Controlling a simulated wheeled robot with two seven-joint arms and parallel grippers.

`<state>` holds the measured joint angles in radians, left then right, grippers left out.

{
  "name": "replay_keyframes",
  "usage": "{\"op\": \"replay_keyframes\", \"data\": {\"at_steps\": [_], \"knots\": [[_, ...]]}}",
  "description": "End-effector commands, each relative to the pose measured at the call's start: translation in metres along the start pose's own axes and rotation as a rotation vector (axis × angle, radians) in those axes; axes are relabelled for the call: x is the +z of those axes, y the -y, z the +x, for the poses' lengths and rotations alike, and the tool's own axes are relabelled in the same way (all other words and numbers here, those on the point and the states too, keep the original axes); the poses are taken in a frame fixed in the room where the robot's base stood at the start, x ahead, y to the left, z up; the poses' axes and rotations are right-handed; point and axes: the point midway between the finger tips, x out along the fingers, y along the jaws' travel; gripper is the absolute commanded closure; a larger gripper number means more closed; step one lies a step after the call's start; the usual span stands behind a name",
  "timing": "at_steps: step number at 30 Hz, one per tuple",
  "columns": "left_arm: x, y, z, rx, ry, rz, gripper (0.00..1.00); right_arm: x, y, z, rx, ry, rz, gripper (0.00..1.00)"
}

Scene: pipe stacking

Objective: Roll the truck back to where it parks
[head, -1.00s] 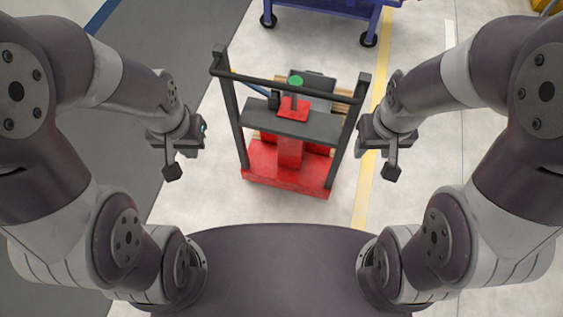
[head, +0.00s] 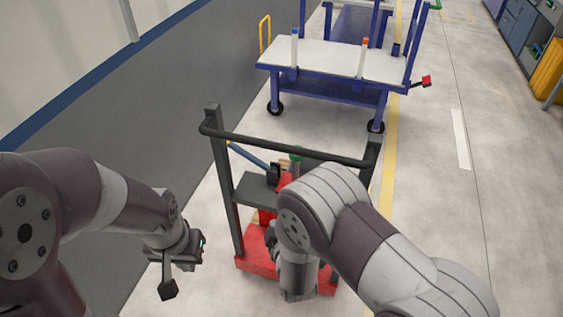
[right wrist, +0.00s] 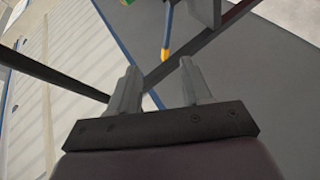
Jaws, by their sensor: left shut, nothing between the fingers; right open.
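The truck has a red base (head: 256,258), dark uprights and a dark handle bar (head: 290,145); it stands on the floor in front of me, in the middle of the head view. My left gripper (head: 188,256) is shut and empty, left of the truck and apart from it. My right arm reaches across the truck's right half and hides part of it; its fingers are not clear in the head view. In the right wrist view my right gripper (right wrist: 160,88) is open with nothing held. Dark bars (right wrist: 205,42) of the truck show beyond the fingers.
A blue lever with a yellow end (right wrist: 167,38) shows beyond the fingers. A blue cart (head: 325,62) with a pale top stands beyond the truck. A yellow floor line (head: 389,160) runs along the right. Grey floor on the left is clear.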

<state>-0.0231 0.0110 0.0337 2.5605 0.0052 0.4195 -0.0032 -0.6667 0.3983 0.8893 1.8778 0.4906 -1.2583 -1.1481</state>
Motion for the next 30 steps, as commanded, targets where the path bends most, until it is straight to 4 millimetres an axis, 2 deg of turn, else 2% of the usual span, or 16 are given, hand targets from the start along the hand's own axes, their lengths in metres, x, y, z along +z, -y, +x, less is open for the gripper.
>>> {"op": "replay_keyframes", "data": {"at_steps": [1,3,6,8,11,18,24,30], "knots": [[-0.001,0.000,-0.004,0.000,-0.001,0.000,1.00,-0.006,-0.028,0.000,0.145,-0.021,-0.105,0.52],[-0.001,0.000,-0.005,0.000,-0.002,0.000,1.00,-0.016,-0.067,-0.006,0.346,-0.028,-0.253,0.52],[-0.001,0.000,-0.005,0.000,-0.002,0.000,1.00,-0.025,-0.096,-0.018,0.507,-0.009,-0.407,0.52],[-0.001,0.000,-0.005,0.000,-0.002,0.000,1.00,-0.027,-0.101,-0.018,0.532,-0.001,-0.454,0.52],[-0.001,0.000,-0.007,0.000,-0.001,0.000,1.00,-0.029,-0.108,-0.008,0.532,0.005,-0.472,0.52],[-0.002,0.000,-0.013,0.000,-0.001,0.000,1.00,-0.035,-0.137,0.045,0.530,0.004,-0.469,0.52],[-0.002,0.000,-0.015,0.000,-0.001,0.000,1.00,-0.040,-0.156,0.079,0.529,0.002,-0.469,0.52],[-0.002,0.000,-0.016,0.000,-0.001,0.000,1.00,-0.042,-0.162,0.091,0.528,0.001,-0.470,0.52]]}}
